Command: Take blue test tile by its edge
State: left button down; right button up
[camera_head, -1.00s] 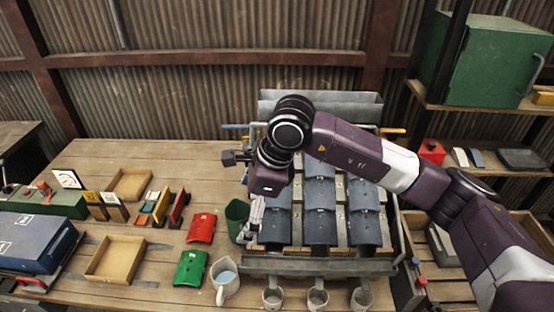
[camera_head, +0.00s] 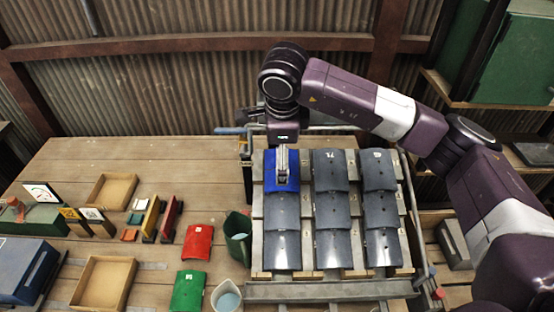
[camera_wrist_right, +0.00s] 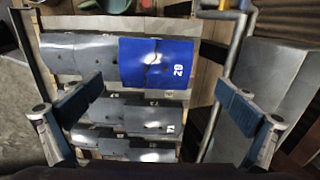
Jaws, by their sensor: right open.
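The blue test tile (camera_head: 270,174) lies at the top of the left column of grey tiles on the rack in the head view. In the right wrist view the blue tile (camera_wrist_right: 157,63) shows a white marking and lies beyond the fingers, next to a grey tile. My right gripper (camera_head: 283,179) hangs over the blue tile and hides part of it. In the right wrist view my right gripper (camera_wrist_right: 160,110) is open, its two fingers wide apart with nothing between them. I cannot tell its height above the tile. My left gripper is not in view.
Grey tiles (camera_head: 331,210) fill the rest of the rack. A trough (camera_head: 330,290) runs along its front edge. A green jug (camera_head: 238,238), a red tile (camera_head: 198,242) and a green tile (camera_head: 187,291) stand or lie left of the rack. Bare table lies behind them.

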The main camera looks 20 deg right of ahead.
jog(key=shift+f, duration=0.45)
jog(key=p+x, duration=0.4)
jog(key=x, duration=0.1)
jog(key=shift+s+f, duration=0.15)
jog(key=shift+s, duration=0.05)
jog(key=shift+w+f, duration=0.1)
jog(key=shift+f, duration=0.25)
jog(key=shift+c, duration=0.3)
jog(key=shift+r, duration=0.1)
jog(key=c, duration=1.2)
jog(key=shift+o, duration=0.2)
jog(key=shift+d, duration=0.1)
